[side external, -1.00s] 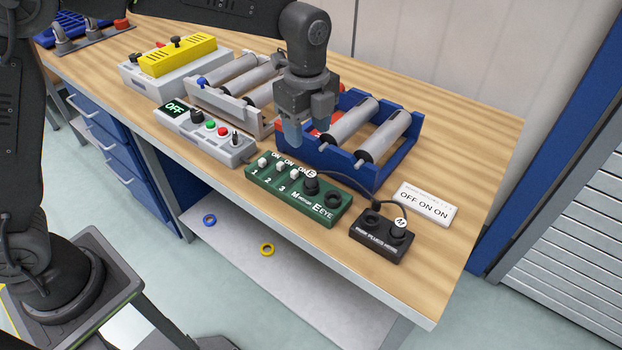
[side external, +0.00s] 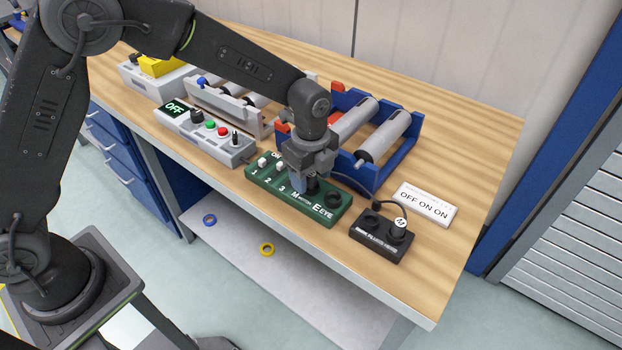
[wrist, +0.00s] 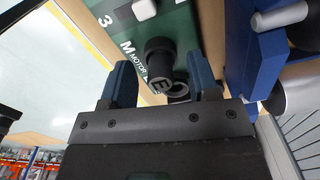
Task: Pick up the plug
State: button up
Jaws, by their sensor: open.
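A black plug (wrist: 159,58) with a letter E on its end stands in the green panel's (side external: 258,181) MOTOR socket. In the side view it is mostly hidden by my gripper (side external: 304,181), which is low over the panel. In the wrist view my gripper (wrist: 161,82) is open, with one blue finger on each side of the plug. Whether the fingers touch it cannot be told. The empty EYE socket (side external: 332,197) is beside it on the panel. A second black plug marked M (side external: 400,226) stands in a small black box (side external: 378,246).
A black cable (side external: 350,184) runs from near the gripper to the black box. A white sign (side external: 427,204) reads OFF ON ON. A blue roller stand (side external: 395,165) is close behind the gripper. A grey control box (side external: 215,140) is to the left. The table's front right is clear.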

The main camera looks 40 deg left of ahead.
jog(key=c, duration=1)
jog(key=shift+r, duration=0.15)
jog(key=shift+r, duration=0.6)
notch_tip(320, 180, up, 3)
jog(key=shift+f, duration=0.15)
jog(key=s+a+r, duration=0.1)
jog(key=a+r, duration=0.6)
jog(key=a, duration=0.4)
jog(key=shift+s+a, duration=0.25)
jog(key=shift+s, duration=0.15)
